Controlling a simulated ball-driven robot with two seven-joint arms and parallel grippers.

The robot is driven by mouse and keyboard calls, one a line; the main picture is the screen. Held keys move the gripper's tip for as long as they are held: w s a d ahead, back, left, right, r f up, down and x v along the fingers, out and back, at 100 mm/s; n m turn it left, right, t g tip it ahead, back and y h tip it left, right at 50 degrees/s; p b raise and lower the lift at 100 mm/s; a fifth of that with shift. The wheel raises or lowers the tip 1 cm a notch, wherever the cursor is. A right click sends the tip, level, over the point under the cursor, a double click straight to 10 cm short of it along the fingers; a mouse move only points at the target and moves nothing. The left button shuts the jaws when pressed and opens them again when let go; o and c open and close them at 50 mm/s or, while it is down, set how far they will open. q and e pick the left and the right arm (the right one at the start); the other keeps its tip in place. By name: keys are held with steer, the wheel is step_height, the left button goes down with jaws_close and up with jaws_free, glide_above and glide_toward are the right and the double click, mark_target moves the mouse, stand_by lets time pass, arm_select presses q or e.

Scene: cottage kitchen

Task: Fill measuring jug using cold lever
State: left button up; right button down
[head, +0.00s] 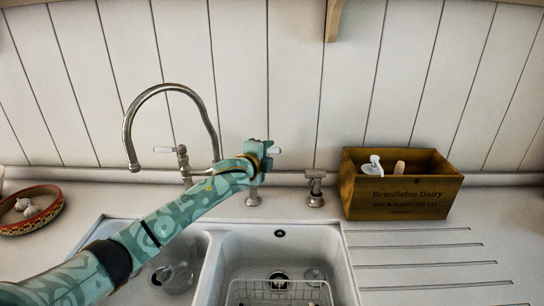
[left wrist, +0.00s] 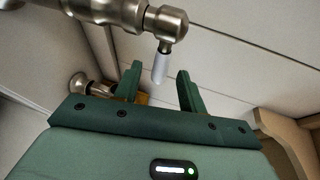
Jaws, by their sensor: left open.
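The tap (head: 170,92) has a curved metal spout and two white-tipped levers. The left lever (head: 164,149) sticks out to the left. The right lever (head: 274,151) shows just beyond my left gripper (head: 262,152). In the left wrist view its white handle (left wrist: 160,67) hangs from a metal stem between the two green fingers of my left gripper (left wrist: 158,85), which are open. I cannot tell whether a finger touches it. A clear vessel, apparently the measuring jug (head: 174,275), stands in the left basin, partly hidden by my left arm. My right gripper is not in view.
The white sink's right basin (head: 285,250) holds a wire rack (head: 280,292). A wooden box (head: 402,205) with bottles stands at the back right by the grooved drainer. A patterned bowl (head: 30,210) is at left. A soap pump (head: 315,190) stands behind the sink.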

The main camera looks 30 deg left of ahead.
mark_target(270, 151)
arm_select(q)
steer(key=x, duration=0.2)
steer(key=shift+w+f+b, duration=0.2)
steer(key=shift+w+b, duration=0.1)
steer(key=shift+w, duration=0.4)
steer(key=shift+r, duration=0.1)
